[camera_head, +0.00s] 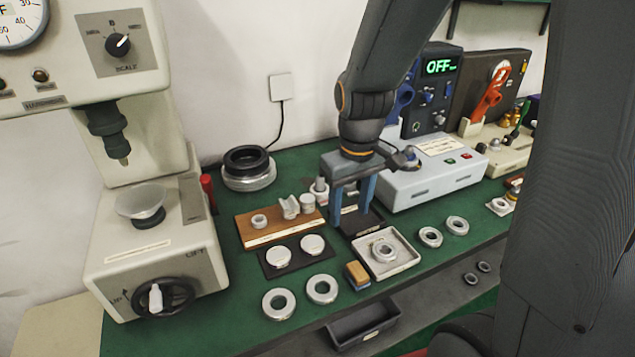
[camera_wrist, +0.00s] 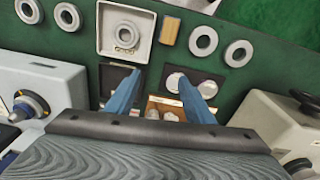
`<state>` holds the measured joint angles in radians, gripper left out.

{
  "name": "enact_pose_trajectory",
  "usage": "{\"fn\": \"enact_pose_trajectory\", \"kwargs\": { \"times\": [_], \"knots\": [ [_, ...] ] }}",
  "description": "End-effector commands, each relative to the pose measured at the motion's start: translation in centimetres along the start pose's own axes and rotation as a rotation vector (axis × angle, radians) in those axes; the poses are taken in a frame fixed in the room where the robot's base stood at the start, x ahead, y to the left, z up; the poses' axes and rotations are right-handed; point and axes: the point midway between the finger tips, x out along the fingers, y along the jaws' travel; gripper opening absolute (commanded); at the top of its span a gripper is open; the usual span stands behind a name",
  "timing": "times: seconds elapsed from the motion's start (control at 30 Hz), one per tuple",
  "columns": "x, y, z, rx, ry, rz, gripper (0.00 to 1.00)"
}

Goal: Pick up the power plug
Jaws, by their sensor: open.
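A white square plate (camera_head: 281,87) is on the wall in the head view. A thin black cord (camera_head: 281,122) hangs from its lower edge and runs down behind the bench items. I cannot make out a separate plug body at either end of the cord. My gripper (camera_head: 352,207) points down over the middle of the bench, right of and in front of the plate. Its two blue fingers are apart with nothing held between them. In the wrist view my gripper (camera_wrist: 160,82) is open above the bench, and no plug or cord can be made out.
A hardness tester (camera_head: 150,225) stands at the left. A black ring on a metal ring (camera_head: 248,178) sits near the cord. A wooden block (camera_head: 265,233) and a white tray (camera_head: 408,262) are near my gripper. A grey instrument box (camera_head: 430,182) stands right.

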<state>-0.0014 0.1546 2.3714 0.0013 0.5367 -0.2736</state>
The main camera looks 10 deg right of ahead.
Motion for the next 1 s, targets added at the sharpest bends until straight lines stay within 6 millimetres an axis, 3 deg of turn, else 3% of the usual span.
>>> {"fn": "enact_pose_trajectory", "kwargs": {
  "times": [0.03,0.1,0.3,0.5,0.7,1.0],
  "knots": [
    [0.4,0.8,-2.8,-0.095,-0.006,-0.002,0.48],
    [0.9,1.9,-6.7,-0.259,-0.018,-0.007,0.48],
    [2.8,4.7,-16.6,-0.729,-0.042,-0.031,0.48],
    [4.6,6.4,-22.8,-1.074,-0.052,-0.054,0.48],
    [5.5,7.0,-25.1,-1.22,-0.055,-0.065,0.48],
    [8.2,7.0,-24.8,-1.233,-0.056,-0.067,0.48]
  ]
}}
